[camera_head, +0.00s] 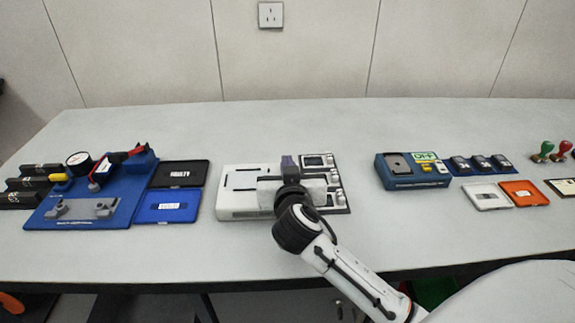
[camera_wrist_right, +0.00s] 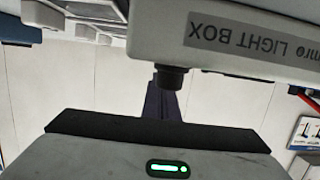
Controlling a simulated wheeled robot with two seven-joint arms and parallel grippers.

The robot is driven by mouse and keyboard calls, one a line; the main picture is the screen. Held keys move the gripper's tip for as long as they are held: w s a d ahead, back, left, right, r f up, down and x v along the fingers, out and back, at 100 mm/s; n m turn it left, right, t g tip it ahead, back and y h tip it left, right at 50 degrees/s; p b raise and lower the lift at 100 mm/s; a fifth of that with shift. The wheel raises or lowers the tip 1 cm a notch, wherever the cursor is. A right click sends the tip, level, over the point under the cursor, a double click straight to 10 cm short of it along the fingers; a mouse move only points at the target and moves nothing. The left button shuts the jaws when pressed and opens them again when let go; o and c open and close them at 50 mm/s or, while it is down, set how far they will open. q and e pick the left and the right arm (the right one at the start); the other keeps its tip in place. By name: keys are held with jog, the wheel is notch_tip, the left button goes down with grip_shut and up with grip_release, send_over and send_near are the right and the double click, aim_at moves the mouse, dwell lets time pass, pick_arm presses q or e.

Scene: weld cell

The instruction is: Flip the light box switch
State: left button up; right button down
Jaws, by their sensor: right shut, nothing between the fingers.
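The white light box (camera_head: 236,206) lies on the middle of the table in the head view. In the right wrist view its white body (camera_wrist_right: 150,35) fills the top, with an upside-down LIGHT BOX label (camera_wrist_right: 250,42). A short black knob-like part (camera_wrist_right: 172,80) projects from its edge there; I cannot tell whether it is the switch or which way it is set. My right gripper (camera_head: 288,163) is over the box, its hand covering part of it. Its dark fingers (camera_wrist_right: 162,97) are shut and empty, close to the black part; contact is unclear. My left gripper is not in view.
A panel with a small screen and knobs (camera_head: 321,161) adjoins the box on the right. A blue fixture board (camera_head: 90,215) and black and blue trays (camera_head: 168,206) lie left. A blue device (camera_head: 412,181) stands right. The table front is mostly clear.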

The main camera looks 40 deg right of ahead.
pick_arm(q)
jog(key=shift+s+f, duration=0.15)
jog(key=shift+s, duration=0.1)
pick_arm(e)
jog(key=shift+f, duration=0.15)
jog(key=shift+f+b, duration=0.45)
jog(key=shift+r, duration=0.25)
jog(key=r+p, duration=0.5)
jog(key=shift+w+d+r, duration=0.1)
jog(key=shift+w+r, duration=0.1)
jog(key=shift+w, duration=0.15)
jog(key=shift+s+a+f+b, duration=0.2)
jog(key=shift+s+a+b, duration=0.1)
jog(key=shift+s+b, duration=0.15)
jog(key=shift+s+a+f+b, duration=0.15)
jog(key=shift+s+a+b, duration=0.15)
jog(key=shift+s, duration=0.25)
jog(key=v, duration=0.3)
jog(key=r+v, duration=0.1)
jog(key=v, duration=0.2)
jog(key=shift+b, duration=0.35)
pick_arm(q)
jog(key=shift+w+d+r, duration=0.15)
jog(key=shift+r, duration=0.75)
pick_arm(e)
jog(key=shift+s+a+r, duration=0.3)
jog(key=shift+s, duration=0.2)
jog(key=shift+s, duration=0.1)
